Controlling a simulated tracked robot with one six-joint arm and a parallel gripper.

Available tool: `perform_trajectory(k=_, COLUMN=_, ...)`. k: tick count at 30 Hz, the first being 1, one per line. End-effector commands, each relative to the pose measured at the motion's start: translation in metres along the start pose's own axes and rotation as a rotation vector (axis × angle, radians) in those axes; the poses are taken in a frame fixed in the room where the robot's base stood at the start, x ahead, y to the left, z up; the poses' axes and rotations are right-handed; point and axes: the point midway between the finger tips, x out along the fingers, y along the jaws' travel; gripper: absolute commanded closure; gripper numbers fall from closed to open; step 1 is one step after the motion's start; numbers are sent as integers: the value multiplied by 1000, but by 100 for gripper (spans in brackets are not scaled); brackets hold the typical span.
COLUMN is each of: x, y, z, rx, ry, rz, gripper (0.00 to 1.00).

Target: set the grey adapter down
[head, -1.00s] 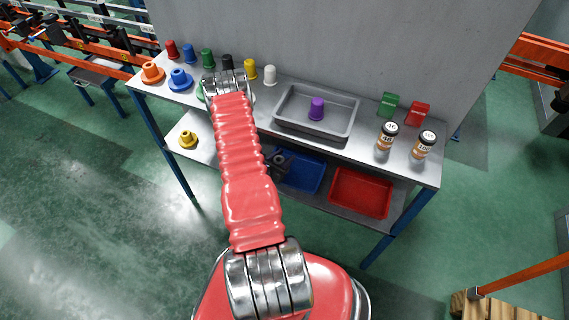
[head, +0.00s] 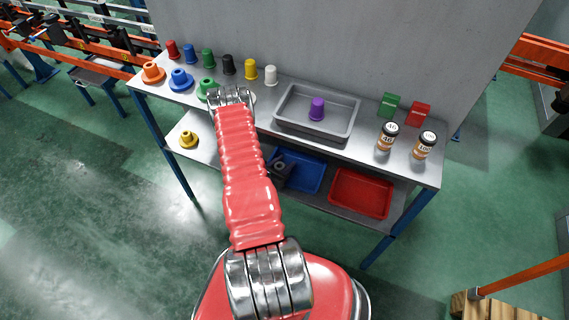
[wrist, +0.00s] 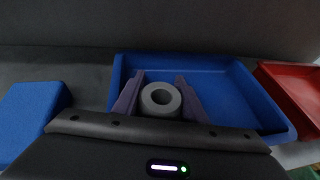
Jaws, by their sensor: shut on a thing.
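The grey adapter (wrist: 160,98) is a thick ring with a dark hole, seen end-on in the wrist view. My gripper (wrist: 160,78) is shut on it, with one purple finger on each side. Behind and around them in that view is the blue tray (wrist: 218,68). In the head view the blue tray (head: 308,175) lies on the lower shelf, and my gripper (head: 281,168) is at its left part, partly behind my red arm. I cannot tell whether the adapter touches the tray floor.
A red tray (head: 362,192) stands right of the blue one. A blue object (wrist: 32,115) lies to the left in the wrist view. A yellow adapter (head: 188,140) is on the lower shelf's left. The upper shelf above holds a grey tray (head: 284,122), several coloured adapters and two jars.

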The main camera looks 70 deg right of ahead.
Motion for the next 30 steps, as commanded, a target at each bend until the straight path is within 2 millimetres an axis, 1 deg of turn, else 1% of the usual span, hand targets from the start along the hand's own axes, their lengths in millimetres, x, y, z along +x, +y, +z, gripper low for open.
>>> perform_trajectory(k=4, x=0, y=0, z=-1, rx=0, ry=0, rz=0, gripper=87)
perform_trajectory(k=5, x=0, y=0, z=-1, rx=0, ry=0, rz=0, gripper=61)
perform_trajectory(k=8, x=0, y=0, z=-1, rx=0, ry=0, rz=0, gripper=54)
perform_trajectory(k=17, x=0, y=0, z=0, rx=0, ry=0, rz=0, gripper=54)
perform_trajectory(k=20, x=-5, y=1, z=0, rx=0, ry=0, rz=1, gripper=54)
perform_trajectory(k=23, x=-16, y=1, z=0, rx=-1, ry=1, rz=2, gripper=54)
perform_trajectory(k=30, x=-53, y=1, z=1, rx=-2, ry=0, rz=2, gripper=54)
